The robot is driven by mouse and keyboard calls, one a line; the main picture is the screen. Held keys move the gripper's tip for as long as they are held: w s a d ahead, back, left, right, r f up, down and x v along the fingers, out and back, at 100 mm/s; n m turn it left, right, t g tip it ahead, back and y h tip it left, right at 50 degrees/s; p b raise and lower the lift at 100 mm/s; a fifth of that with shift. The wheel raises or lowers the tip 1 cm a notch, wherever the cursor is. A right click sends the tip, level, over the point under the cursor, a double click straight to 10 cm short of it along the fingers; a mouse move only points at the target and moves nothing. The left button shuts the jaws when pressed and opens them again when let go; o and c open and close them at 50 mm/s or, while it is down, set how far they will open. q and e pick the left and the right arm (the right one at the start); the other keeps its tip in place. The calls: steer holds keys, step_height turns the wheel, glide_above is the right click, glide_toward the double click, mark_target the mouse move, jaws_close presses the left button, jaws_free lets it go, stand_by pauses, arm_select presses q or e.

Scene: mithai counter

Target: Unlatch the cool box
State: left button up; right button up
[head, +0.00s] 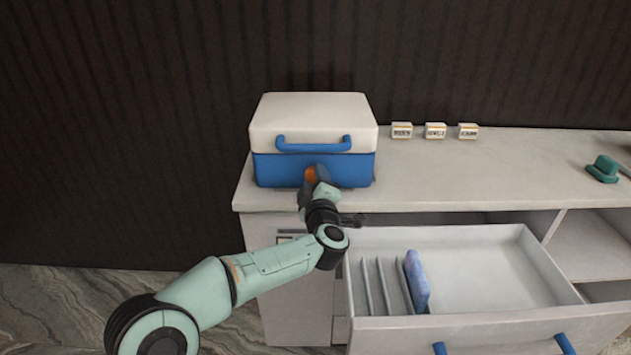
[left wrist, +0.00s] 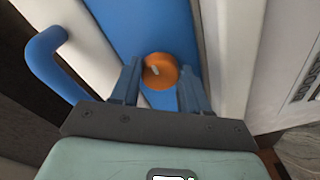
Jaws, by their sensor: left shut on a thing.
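The cool box (head: 272,171) stands at the left end of the counter, with a blue body, a white lid (head: 312,110) that is down, and a blue handle (head: 313,147) across its front. A round orange latch knob (head: 310,175) sits on the blue front below the handle; it also shows in the left wrist view (left wrist: 161,72), with a small pale mark on it. My left gripper (head: 314,180) reaches it from the front, its two fingers on either side of the knob and shut on it. The fingers partly hide the knob in the head view. My right gripper is out of view.
An open drawer (head: 490,265) with dividers and a blue item (head: 416,282) juts out below the counter (head: 500,170), right of my left forearm. Several small white label blocks (head: 435,131) stand right of the box. A green object (head: 603,168) lies at the far right.

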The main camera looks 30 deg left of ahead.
arm_select(q)
steer(key=shift+n, duration=1.9)
steer(key=n+h+b, duration=0.1)
steer(key=n, duration=0.4)
steer(key=shift+r, duration=0.2)
steer(key=n, duration=0.3)
steer(key=shift+h+b, duration=0.3)
steer(key=shift+b, duration=0.05)
steer(key=shift+s+a+r+n, duration=0.1)
steer(key=shift+n, duration=2)
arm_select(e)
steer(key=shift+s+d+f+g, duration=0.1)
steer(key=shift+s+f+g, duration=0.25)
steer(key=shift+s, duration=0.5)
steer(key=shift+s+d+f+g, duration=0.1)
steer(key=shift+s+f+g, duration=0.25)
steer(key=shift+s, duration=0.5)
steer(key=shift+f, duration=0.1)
arm_select(q)
steer(key=o, duration=1.1)
steer(key=shift+c, duration=0.2)
